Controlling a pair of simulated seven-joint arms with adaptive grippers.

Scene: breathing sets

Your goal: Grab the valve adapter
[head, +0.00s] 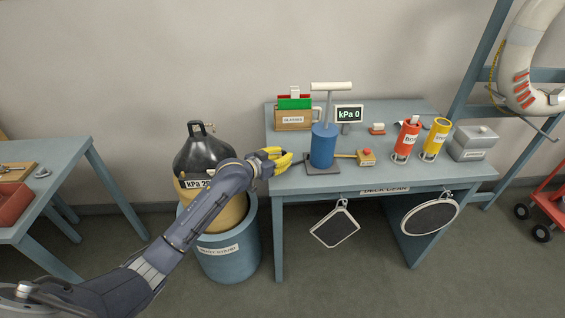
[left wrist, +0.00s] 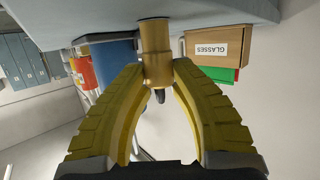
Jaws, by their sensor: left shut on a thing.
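The valve adapter (left wrist: 155,38) is a short brass cylinder with a dark tip, seen in the left wrist view between my fingertips. My left gripper (left wrist: 159,72) has yellow fingers and is shut on the adapter. In the head view my left gripper (head: 282,158) is at the left end of the blue-grey table, beside the blue pump. I cannot make out the adapter there, as the fingers cover it. I cannot tell whether its far end touches the table top. My right gripper is not in view.
The blue pump (head: 323,148) stands close to the right of my left gripper. The glasses box (head: 293,119) is behind it. A black-topped gas cylinder (head: 195,157) stands in a blue tub (head: 228,262) near my left arm. Red and yellow canisters stand farther right.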

